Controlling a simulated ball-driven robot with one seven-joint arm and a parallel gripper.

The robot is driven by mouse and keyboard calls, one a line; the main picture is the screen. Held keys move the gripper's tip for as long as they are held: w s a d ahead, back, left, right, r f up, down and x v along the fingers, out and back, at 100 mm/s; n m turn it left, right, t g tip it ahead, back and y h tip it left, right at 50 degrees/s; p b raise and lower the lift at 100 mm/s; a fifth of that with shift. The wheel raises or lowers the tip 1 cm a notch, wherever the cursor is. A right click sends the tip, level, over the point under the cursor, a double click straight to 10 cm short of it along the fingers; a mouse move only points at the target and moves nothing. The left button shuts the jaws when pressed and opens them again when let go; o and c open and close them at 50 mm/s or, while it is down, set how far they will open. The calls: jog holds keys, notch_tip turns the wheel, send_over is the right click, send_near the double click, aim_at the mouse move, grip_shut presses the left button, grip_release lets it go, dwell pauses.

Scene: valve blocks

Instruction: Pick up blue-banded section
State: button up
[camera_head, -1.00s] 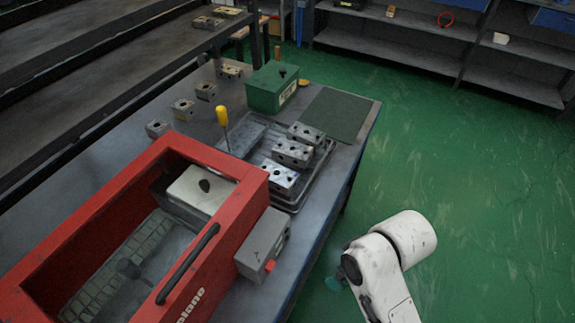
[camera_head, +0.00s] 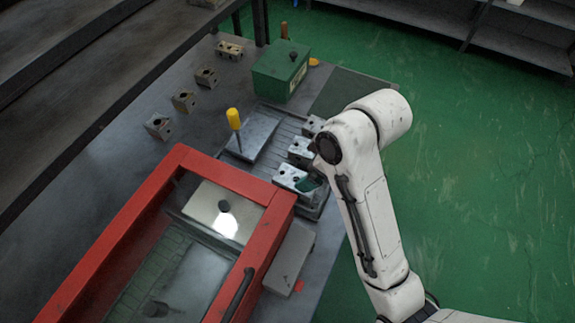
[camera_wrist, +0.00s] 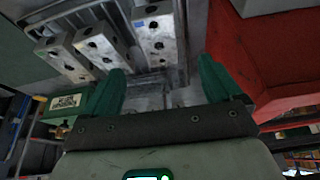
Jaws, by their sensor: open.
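Three grey metal valve blocks with dark holes stand in a row on a tray. The block nearest the red cabinet (camera_head: 289,177) shows a small blue patch in the wrist view (camera_wrist: 158,38), so it appears to be the blue-banded section. The middle block (camera_head: 301,150) and the far block (camera_wrist: 65,60) show no blue. My gripper (camera_wrist: 162,72) is open and empty, its two green fingers apart. In the wrist view, the blue-marked block lies beyond the fingertips, not between them. In the head view, my arm partly hides the blocks and a green finger overlaps the near block.
The red cabinet (camera_head: 275,235) stands close beside the near block. A flat grey plate (camera_head: 254,136) with a yellow-handled tool (camera_head: 233,119) lies left of the row. A green box (camera_head: 281,72) is behind. Several small blocks line the bench's left side. Green floor lies right.

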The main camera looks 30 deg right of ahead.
aim_at(297, 179)
jog(key=x, duration=0.5)
jog(key=shift+w, duration=0.25)
jog(key=shift+x, duration=2.75)
jog(key=c, duration=1.4)
